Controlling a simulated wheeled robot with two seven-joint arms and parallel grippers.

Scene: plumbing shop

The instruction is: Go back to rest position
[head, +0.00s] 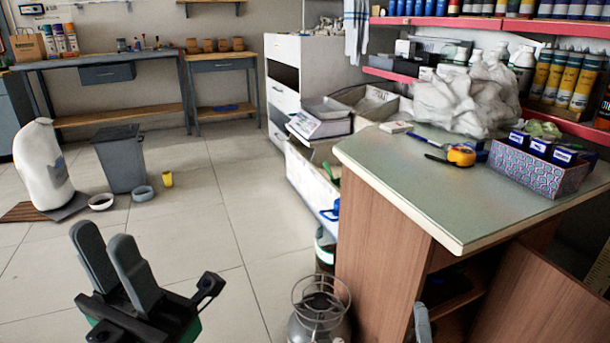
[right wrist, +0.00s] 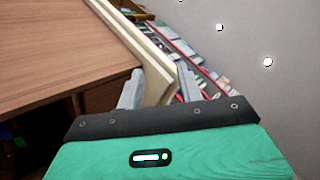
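My left gripper (head: 102,235) is in the lower left of the head view, over the tiled floor. Its two grey fingers point up in the picture with a narrow gap between them and nothing in it. My right gripper (right wrist: 158,77) shows in the right wrist view with its fingers apart and no object held between them. In the head view only a grey tip of my right gripper (head: 422,322) shows at the bottom edge, in front of the wooden counter (head: 385,235). The rest of my right arm is out of view there.
The counter's green top holds a patterned box (head: 535,175), an orange tape measure (head: 461,155) and white bags (head: 465,103). A gas cylinder (head: 319,310) stands left of the counter. A grey bin (head: 121,160) stands further back. The floor between is mostly clear.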

